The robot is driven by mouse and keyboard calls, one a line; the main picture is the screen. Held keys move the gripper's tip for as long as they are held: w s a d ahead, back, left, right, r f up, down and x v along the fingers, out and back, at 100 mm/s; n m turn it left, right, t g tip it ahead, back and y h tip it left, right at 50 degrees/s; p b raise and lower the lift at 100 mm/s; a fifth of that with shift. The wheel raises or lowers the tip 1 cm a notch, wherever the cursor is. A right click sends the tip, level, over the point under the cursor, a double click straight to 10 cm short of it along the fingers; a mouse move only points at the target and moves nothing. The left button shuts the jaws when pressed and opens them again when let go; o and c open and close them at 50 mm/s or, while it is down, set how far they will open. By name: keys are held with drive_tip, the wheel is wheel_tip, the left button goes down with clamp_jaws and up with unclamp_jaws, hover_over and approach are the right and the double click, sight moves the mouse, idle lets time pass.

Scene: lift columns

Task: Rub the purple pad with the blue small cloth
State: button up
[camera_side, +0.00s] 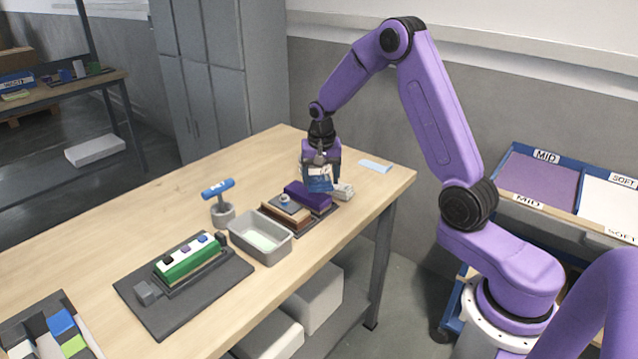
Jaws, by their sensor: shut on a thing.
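My gripper (320,172) is shut on a small blue cloth (318,184) and points down near the back right of the workbench. The purple pad (308,198) is a dark purple block on a dark base, just below and slightly left of the cloth. The cloth is close above the pad or touching it; I cannot tell which from this side. The fingertips are partly hidden by the cloth.
A brown block with a dark top (286,209) stands left of the pad, and a whitish block (344,190) to its right. A light blue flat piece (375,166) lies further right.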

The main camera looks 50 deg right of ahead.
drive_tip(key=shift+r, duration=2.45)
